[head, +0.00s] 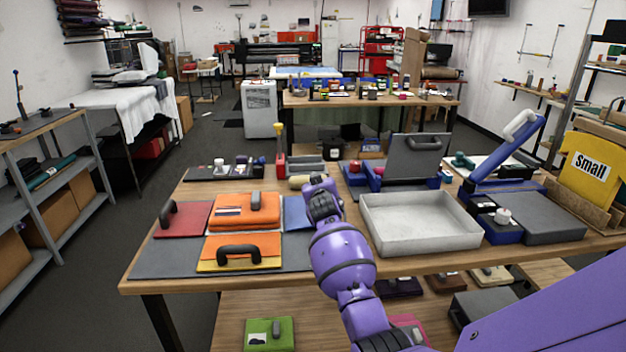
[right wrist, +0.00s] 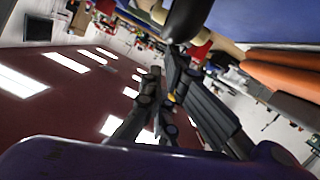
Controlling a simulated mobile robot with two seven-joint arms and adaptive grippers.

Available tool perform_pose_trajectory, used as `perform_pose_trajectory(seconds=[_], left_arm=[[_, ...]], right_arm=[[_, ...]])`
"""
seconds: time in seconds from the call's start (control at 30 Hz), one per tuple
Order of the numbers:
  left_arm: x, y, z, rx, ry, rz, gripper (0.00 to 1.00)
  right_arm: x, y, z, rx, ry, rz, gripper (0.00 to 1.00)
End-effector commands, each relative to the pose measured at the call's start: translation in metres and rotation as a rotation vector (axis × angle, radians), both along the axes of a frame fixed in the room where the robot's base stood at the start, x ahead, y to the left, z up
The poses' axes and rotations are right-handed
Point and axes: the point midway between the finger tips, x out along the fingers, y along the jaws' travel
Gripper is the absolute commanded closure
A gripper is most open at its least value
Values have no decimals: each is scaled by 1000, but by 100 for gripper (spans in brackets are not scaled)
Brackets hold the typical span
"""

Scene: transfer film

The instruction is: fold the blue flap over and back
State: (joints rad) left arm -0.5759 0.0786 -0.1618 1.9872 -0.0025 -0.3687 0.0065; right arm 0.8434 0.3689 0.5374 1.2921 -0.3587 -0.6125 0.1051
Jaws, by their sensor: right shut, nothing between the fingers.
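The blue flap (head: 297,213) lies flat on the grey mat (head: 165,258) on the workbench, right of the orange pads. My right arm covers its right part, and any handle there is hidden. My right gripper (head: 321,187) is at the blue flap's right side, shut and empty. I cannot tell whether it touches the flap. In the right wrist view the dark fingers (right wrist: 172,78) point toward a dark rounded part (right wrist: 187,16), and a blue surface (right wrist: 285,28) fills the top right. My left gripper is out of view.
A red pad (head: 186,222), an orange pad (head: 246,207) and a yellow-orange pad (head: 270,246) with a black handle lie left of the flap. A white tray (head: 420,240) stands close on the right. Tools and containers line the back of the bench.

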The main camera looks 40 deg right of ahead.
Motion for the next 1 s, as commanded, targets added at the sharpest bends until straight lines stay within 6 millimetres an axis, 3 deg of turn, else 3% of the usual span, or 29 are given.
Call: perform_pose_trajectory(seconds=[0.4,0.87,1.0], left_arm=[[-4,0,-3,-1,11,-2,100],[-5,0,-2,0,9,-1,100],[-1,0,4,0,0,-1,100]], right_arm=[[-5,-8,-15,-8,7,0,100],[-6,-9,-15,-8,8,0,100],[-5,-9,-7,-8,4,1,100]])
